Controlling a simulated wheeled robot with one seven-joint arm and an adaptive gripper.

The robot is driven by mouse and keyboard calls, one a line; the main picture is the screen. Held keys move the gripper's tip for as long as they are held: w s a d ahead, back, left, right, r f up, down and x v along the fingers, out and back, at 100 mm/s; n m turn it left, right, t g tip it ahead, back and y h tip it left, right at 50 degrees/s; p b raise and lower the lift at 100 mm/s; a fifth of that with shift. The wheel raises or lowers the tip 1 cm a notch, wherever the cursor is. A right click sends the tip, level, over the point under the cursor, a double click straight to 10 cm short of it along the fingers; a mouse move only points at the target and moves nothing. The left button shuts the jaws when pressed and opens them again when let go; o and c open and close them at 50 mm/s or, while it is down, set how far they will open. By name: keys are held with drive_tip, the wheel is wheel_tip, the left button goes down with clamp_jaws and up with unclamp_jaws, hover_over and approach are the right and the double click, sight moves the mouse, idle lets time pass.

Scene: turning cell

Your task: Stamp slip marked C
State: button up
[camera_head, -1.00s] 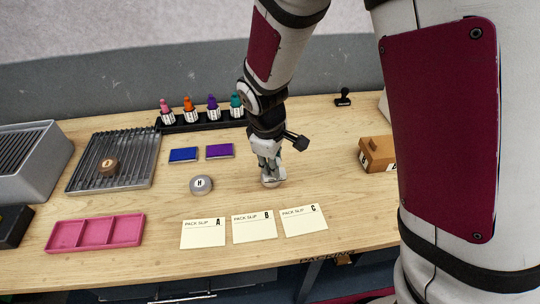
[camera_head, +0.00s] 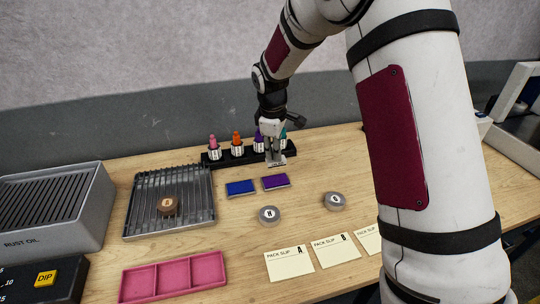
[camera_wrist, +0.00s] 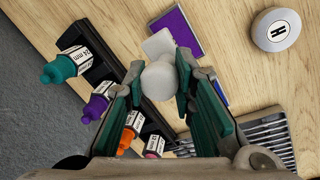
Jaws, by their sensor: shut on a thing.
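My gripper (camera_head: 275,150) is shut on a pale, whitish stamp-like piece (camera_head: 277,163), held above the table near the back, in front of the bottle rack. In the wrist view this piece shows a rounded knob between the fingers and a flat squarish part (camera_wrist: 158,43) beyond them. Its underside is hidden. A purple ink pad (camera_head: 275,182) lies just below it in the head view; a blue ink pad (camera_head: 240,188) lies beside that. The third pack slip (camera_head: 367,240) is at the right, its letter hidden by my arm. Slips A (camera_head: 289,264) and B (camera_head: 336,251) lie to its left.
Rack (camera_head: 215,160) with several coloured bottles behind. Grey discs, H (camera_head: 269,214) and another (camera_head: 334,201), stand between pads and slips. Ribbed tray (camera_head: 145,215) with a brown disc (camera_head: 168,205), pink tray (camera_head: 175,276) and rust oil bin (camera_head: 50,215) are left.

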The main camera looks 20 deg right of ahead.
sight(275, 166)
drive_tip(key=shift+f+b, duration=0.7)
drive_tip(key=shift+f, duration=2.2)
drive_tip(key=shift+f, duration=0.6)
drive_tip(key=shift+r, duration=0.15)
drive_tip(key=shift+r+p, duration=0.75)
drive_tip(key=shift+r, duration=2.7)
